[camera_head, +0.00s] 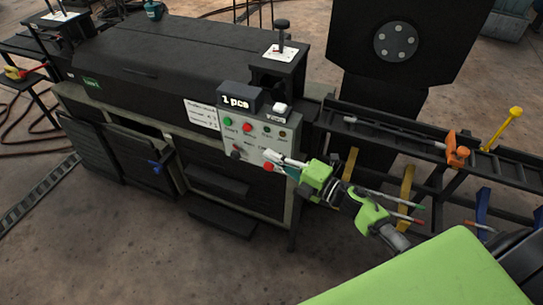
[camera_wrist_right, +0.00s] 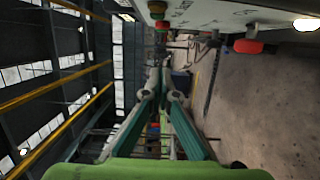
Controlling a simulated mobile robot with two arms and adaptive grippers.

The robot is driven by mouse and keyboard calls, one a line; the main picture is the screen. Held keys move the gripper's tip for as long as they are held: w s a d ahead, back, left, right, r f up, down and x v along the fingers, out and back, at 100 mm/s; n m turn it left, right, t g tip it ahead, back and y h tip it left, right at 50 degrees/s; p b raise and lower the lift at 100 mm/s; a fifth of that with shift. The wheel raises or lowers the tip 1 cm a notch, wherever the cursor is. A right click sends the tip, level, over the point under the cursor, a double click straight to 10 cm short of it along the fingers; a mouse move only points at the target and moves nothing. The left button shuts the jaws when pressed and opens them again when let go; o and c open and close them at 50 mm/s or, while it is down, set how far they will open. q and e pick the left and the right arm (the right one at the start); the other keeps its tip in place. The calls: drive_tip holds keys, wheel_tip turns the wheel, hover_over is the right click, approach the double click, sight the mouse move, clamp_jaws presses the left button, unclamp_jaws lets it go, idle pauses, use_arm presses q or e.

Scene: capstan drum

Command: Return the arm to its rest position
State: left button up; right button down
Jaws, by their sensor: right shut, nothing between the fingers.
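My right gripper (camera_head: 279,161) is in front of the control panel (camera_head: 255,133) of the black machine, near its lower right corner. It is shut and empty, and its pale fingertips overlap the panel in the head view. In the right wrist view, the teal-sided fingers of my right gripper (camera_wrist_right: 162,72) meet at the tips with nothing between them. A red button (camera_head: 268,167) shows just beside the fingertips; I cannot tell whether they touch the panel. My left gripper is not in view.
The black machine (camera_head: 180,60) fills the left and middle. A display reading "1 pcs" (camera_head: 239,101) sits above the panel. A dark rail frame (camera_head: 400,130) with an orange clamp (camera_head: 456,150) and a yellow handle (camera_head: 515,113) stands right. The floor (camera_head: 150,260) in front is clear.

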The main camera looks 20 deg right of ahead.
drive_tip(key=shift+f, duration=0.1)
idle(0.4)
drive_tip(key=s+d+f+m+g+h, duration=0.1)
drive_tip(key=s+d+f+m+h, duration=0.25)
drive_tip(key=f, duration=0.65)
drive_tip(key=s+d+f+m+g+h, duration=0.15)
drive_tip(key=s+f+m, duration=0.35)
drive_tip(key=f, duration=0.6)
drive_tip(key=s+d+f+m+g+h, duration=0.25)
drive_tip(key=f+m, duration=0.25)
drive_tip(key=f, duration=0.5)
drive_tip(key=s+a+f+m+g, duration=0.1)
drive_tip(key=s+f, duration=0.5)
drive_tip(key=s, duration=0.6)
drive_tip(key=s+a+f+m+g+h, duration=0.1)
drive_tip(key=s+a+f+m+g, duration=0.1)
drive_tip(key=s+f+m+g, duration=0.2)
drive_tip(key=s+a+f+m+g+h, duration=0.1)
drive_tip(key=s+f, duration=0.8)
drive_tip(key=s, duration=1.2)
drive_tip(key=a+m+g, duration=0.1)
drive_tip(key=m+g, duration=0.1)
drive_tip(key=g, duration=0.1)
drive_tip(key=shift+a+f, duration=0.25)
drive_tip(key=shift+f, duration=0.05)
drive_tip(key=shift+m, duration=0.25)
